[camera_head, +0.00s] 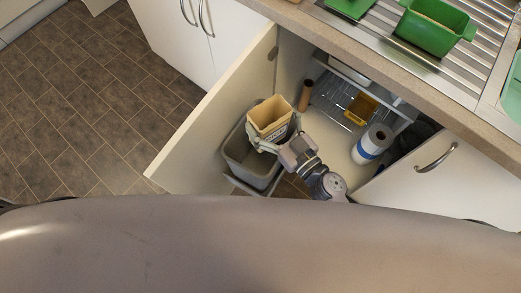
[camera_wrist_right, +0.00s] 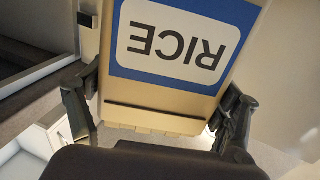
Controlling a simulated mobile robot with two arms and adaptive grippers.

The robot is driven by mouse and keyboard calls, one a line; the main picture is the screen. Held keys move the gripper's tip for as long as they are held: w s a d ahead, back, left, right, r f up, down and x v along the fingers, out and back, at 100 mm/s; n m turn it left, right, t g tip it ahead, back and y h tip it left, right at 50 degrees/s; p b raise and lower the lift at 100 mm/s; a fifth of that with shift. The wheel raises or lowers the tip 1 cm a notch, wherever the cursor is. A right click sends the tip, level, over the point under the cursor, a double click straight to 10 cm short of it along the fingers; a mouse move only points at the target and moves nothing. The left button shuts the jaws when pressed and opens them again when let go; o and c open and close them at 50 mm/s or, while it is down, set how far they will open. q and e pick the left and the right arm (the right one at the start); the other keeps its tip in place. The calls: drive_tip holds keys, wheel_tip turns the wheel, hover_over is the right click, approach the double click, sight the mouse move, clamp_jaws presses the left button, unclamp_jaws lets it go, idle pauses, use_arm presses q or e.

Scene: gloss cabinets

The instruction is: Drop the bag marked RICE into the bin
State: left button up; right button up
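The tan RICE bag (camera_head: 269,115) is at the end of my right arm in the head view. My right gripper (camera_head: 277,143) is shut on it, one finger at each side. In the right wrist view the bag (camera_wrist_right: 170,70) fills the middle, its blue and white RICE label upside down, between my right gripper's fingers (camera_wrist_right: 160,110). Whether the bag touches the bin I cannot tell. My left gripper is not in view.
The open cabinet door (camera_head: 222,100) stands left of the bin. A green tub (camera_head: 432,27) is on the drainer above. Tiled floor lies clear at left.

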drive_tip(key=o, duration=0.3)
drive_tip(key=shift+s+d, duration=0.35)
drive_tip(key=shift+s, duration=0.05)
drive_tip(key=v, duration=1.1)
drive_tip(key=shift+r, duration=0.1)
